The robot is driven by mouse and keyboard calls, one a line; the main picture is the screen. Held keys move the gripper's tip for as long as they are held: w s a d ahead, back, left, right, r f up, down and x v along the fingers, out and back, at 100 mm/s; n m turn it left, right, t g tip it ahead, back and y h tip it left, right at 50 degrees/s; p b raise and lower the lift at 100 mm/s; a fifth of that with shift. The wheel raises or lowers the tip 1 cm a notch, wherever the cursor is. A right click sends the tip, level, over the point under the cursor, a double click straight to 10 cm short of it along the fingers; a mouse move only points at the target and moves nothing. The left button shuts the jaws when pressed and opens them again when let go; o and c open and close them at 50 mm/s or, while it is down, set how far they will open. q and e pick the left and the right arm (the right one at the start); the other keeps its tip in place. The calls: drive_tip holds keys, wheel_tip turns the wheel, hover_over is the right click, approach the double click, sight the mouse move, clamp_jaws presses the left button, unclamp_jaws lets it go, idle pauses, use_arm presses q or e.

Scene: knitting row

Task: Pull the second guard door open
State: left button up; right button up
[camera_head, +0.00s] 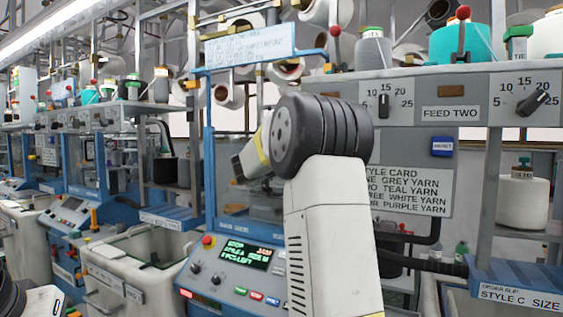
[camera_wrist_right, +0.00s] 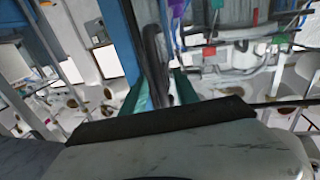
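The nearest machine has a blue-framed, see-through guard door (camera_head: 208,170); my right arm covers much of it in the head view. No door gap can be made out. My right arm's wrist points left in front of the panel, and its gripper is not clear there. In the right wrist view two teal fingers of my right gripper (camera_wrist_right: 163,92) stand apart. A dark upright bar, seemingly the door handle (camera_wrist_right: 153,55), is between or just beyond them, next to a blue post (camera_wrist_right: 127,35). Contact cannot be told. My left gripper is out of view.
A control panel (camera_head: 240,260) with a lit green display is below the door. A pale bin (camera_head: 120,262) stands at the left. A FEED TWO panel (camera_head: 450,113) and a blue shelf (camera_head: 515,285) are at the right. Yarn cones (camera_head: 374,50) stand above.

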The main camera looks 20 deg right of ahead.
drive_tip(key=shift+w+d, duration=0.25)
drive_tip(key=shift+d, duration=0.15)
clamp_jaws()
idle(1.2)
